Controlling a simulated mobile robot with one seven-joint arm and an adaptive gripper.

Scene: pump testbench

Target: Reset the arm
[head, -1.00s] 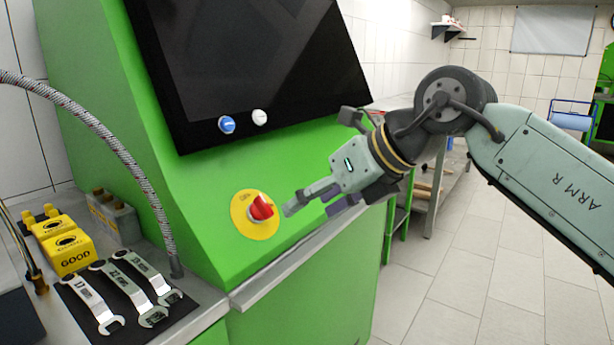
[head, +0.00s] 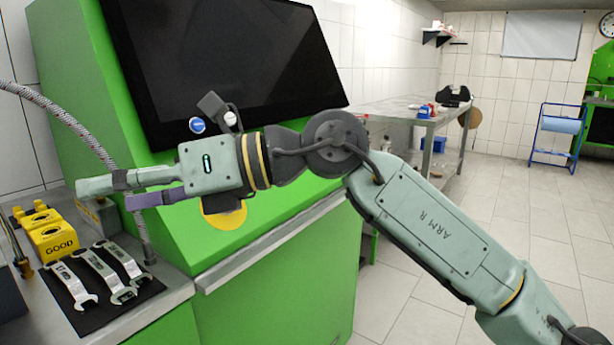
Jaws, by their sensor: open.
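My gripper (head: 106,194) is open and empty. It points left, in front of the green cabinet (head: 280,275) of the testbench. My arm (head: 430,225), marked ARM R, reaches in from the lower right, with its wrist across the sloped panel below the black screen (head: 230,65). The yellow disc (head: 225,217) on the panel shows only in part under my wrist, and its red knob is hidden. A blue button (head: 197,125) and a white knob (head: 230,118) show just above my gripper body.
Several wrenches (head: 97,268) lie on a black mat at the lower left, beside yellow GOOD blocks (head: 52,238). A braided hose (head: 75,125) rises close to my fingers. A metal table (head: 430,115) stands behind my arm. The tiled floor (head: 440,305) at right is open.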

